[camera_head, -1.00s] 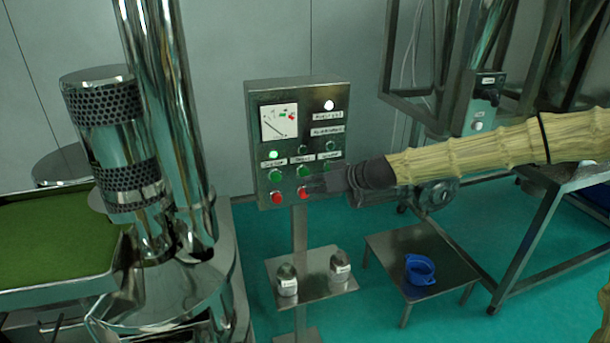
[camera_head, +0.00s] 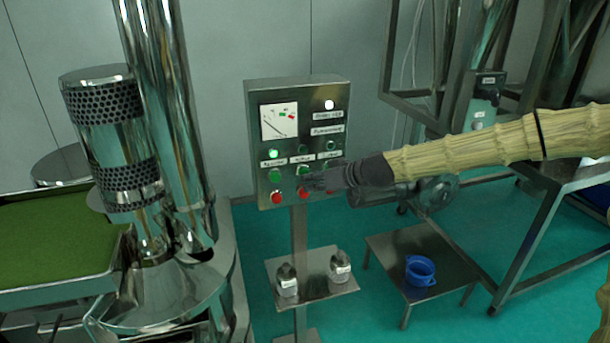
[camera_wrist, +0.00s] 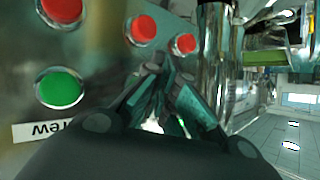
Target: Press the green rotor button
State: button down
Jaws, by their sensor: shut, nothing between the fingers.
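The control panel (camera_head: 290,100) stands upright on a post, with green buttons in a row above red ones. The middle green button (camera_head: 302,170) is partly covered by my gripper (camera_head: 312,181); its label is too blurred to read, so I cannot confirm it is the rotor button. My gripper is shut and empty, with its fingertips in front of the panel just below that button; I cannot tell whether they touch it. In the wrist view my gripper (camera_wrist: 165,72) hides the middle green button. A green button (camera_wrist: 60,88) with a label ending in "rew" shows at the left there.
Red buttons sit close by, the left one (camera_head: 277,197) and the middle one (camera_head: 303,193). The left green lamp (camera_head: 273,154) and a white lamp (camera_head: 329,105) are lit. A shelf (camera_head: 312,283) with two jars is below. The shiny sieve machine (camera_head: 185,120) stands left.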

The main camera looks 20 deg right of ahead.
jog(key=shift+w, duration=0.45)
dwell(0.6)
jog(key=shift+s, duration=0.2)
jog(key=shift+s+b, duration=0.3)
jog(key=shift+s, duration=0.45)
jog(key=shift+s, duration=0.15)
jog(key=shift+s+d+p, duration=0.1)
jog(key=shift+s+p, duration=0.25)
jog(key=shift+s, duration=2.05)
